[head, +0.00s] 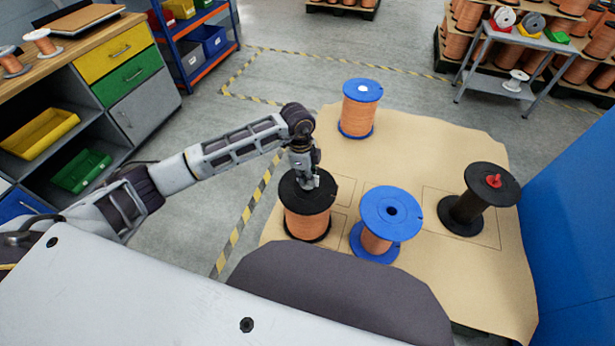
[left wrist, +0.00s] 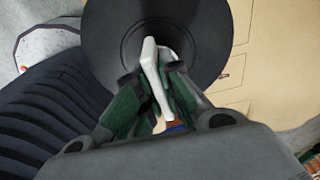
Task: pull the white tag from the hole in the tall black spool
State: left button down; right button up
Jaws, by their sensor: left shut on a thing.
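A tall black spool (head: 308,218) wound with copper wire stands at the near left part of the tan mat. My left gripper (head: 308,178) is right above its black top flange, pointing down. In the left wrist view the gripper (left wrist: 160,95) is shut on the white tag (left wrist: 151,62), a slim flat strip between the fingers. The tag lies over the middle of the black flange (left wrist: 205,45). The hole is hidden, so I cannot tell whether the tag's end is still in it. The tag shows only as a small white bit in the head view (head: 316,181). My right gripper is not in view.
A blue spool (head: 390,212) stands close to the right of the black one. Another blue spool (head: 361,108) is at the back. A second black spool (head: 478,198) with a red piece (head: 493,181) on top stands at the right. The mat (head: 425,145) is clear between them.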

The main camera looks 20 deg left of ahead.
pick_arm(q)
jog(key=shift+r+p, duration=0.6)
jog(key=shift+r, duration=0.05)
dwell(0.8)
jog(key=shift+r+p, duration=1.7)
jog(key=shift+r, duration=0.25)
jog(key=shift+m, duration=0.3)
